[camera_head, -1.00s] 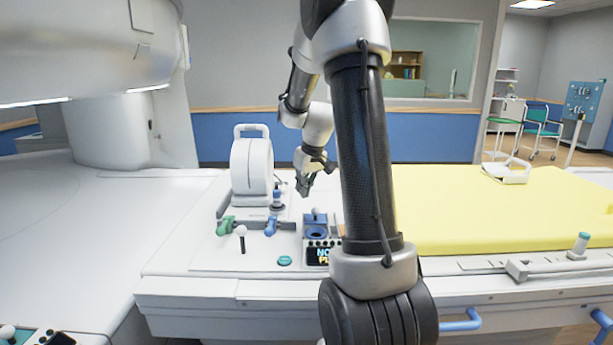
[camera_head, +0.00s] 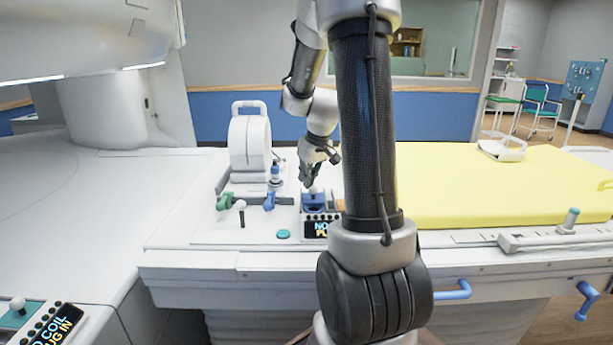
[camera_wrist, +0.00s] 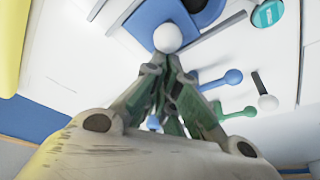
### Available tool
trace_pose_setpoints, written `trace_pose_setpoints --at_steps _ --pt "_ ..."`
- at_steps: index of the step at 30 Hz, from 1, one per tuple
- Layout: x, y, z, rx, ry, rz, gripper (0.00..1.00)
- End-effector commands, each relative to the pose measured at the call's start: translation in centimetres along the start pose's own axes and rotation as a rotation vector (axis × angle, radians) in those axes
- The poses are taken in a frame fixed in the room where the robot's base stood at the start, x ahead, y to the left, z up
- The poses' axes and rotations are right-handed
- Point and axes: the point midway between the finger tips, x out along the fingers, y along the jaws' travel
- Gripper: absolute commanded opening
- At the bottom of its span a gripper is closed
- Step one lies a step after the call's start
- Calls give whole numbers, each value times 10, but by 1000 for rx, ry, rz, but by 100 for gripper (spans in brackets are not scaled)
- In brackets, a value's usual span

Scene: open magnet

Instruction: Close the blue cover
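The blue cover (camera_head: 313,198) is on the small control unit on the white bench, with a white ball knob at its edge. In the wrist view, the blue cover (camera_wrist: 165,12) and its white ball (camera_wrist: 167,38) show at top centre, beside a dark round recess partly cut off by the frame. The cover seems to stand open, though its tilt is hard to tell. My gripper (camera_head: 311,178) is just above and behind the knob. In the wrist view, my gripper's fingertips (camera_wrist: 164,65) are together, just short of the ball, with nothing seen between them.
A white ring-shaped coil (camera_head: 249,145) stands behind left. Green and blue levers, a white-knobbed lever (camera_head: 241,210) and a teal button (camera_head: 283,234) are left of the unit. A yellow mattress (camera_head: 470,195) lies to the right. A display (camera_head: 318,229) fronts the unit.

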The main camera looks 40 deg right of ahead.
Motion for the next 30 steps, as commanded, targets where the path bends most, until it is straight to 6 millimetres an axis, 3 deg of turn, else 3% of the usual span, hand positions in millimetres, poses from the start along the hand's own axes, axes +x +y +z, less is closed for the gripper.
trace_pose_setpoints --at_steps 6,15,22,28,30 --pt "-11 -20 28 0 -1 -1 0" --pt "-12 -23 33 1 -2 -1 0" --pt "-11 -23 28 0 -3 -2 0" --pt "-9 -23 0 -2 2 0 0" --pt "-33 -22 2 0 8 2 0"
